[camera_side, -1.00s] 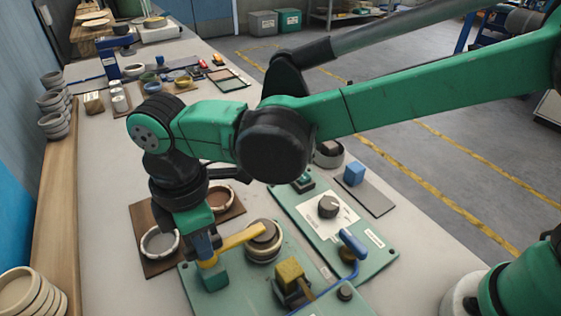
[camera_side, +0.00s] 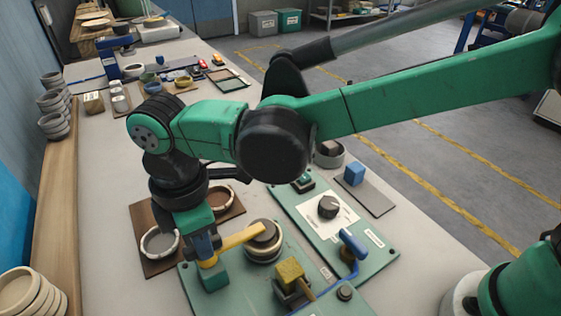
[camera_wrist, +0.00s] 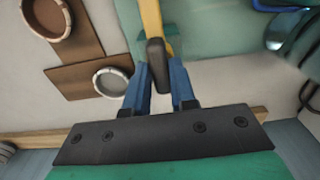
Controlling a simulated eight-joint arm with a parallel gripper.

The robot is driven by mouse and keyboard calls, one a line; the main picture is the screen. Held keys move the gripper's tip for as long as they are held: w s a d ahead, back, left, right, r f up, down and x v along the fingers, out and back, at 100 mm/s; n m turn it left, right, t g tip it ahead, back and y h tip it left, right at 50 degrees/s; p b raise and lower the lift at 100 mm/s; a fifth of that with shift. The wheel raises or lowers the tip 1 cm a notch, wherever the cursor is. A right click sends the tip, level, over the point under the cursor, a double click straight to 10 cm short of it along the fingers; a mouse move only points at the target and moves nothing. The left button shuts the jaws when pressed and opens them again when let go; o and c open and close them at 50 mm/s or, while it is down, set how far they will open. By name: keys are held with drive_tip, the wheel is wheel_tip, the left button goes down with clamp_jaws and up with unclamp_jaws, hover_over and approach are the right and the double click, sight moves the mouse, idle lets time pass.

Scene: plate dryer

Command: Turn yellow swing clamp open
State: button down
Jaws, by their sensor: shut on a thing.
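The yellow swing clamp (camera_side: 238,238) is a bar on the green fixture plate (camera_side: 236,303). Its right end lies over the top of a round stacked part (camera_side: 264,241); its left end is at my gripper (camera_side: 207,252). In the wrist view the yellow bar (camera_wrist: 152,18) runs up from a dark grip (camera_wrist: 157,62) that sits between the blue fingers of my gripper (camera_wrist: 162,75). The fingers are shut on this end of the clamp. My wrist partly hides the clamp's left end in the side view.
A yellow block on a dark mount (camera_side: 290,275) and a blue lever (camera_side: 353,244) stand to the right. A brown board (camera_side: 150,222) with ring-shaped dishes lies to the left. A panel with a dark knob (camera_side: 328,206) is behind.

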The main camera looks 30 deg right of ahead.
drive_tip(key=n, duration=0.4)
drive_tip(key=shift+n, duration=0.4)
drive_tip(key=n, duration=0.4)
drive_tip(key=shift+n, duration=0.3)
drive_tip(key=n, duration=0.4)
drive_tip(key=shift+n, duration=2.3)
drive_tip(key=c, duration=0.7)
unclamp_jaws()
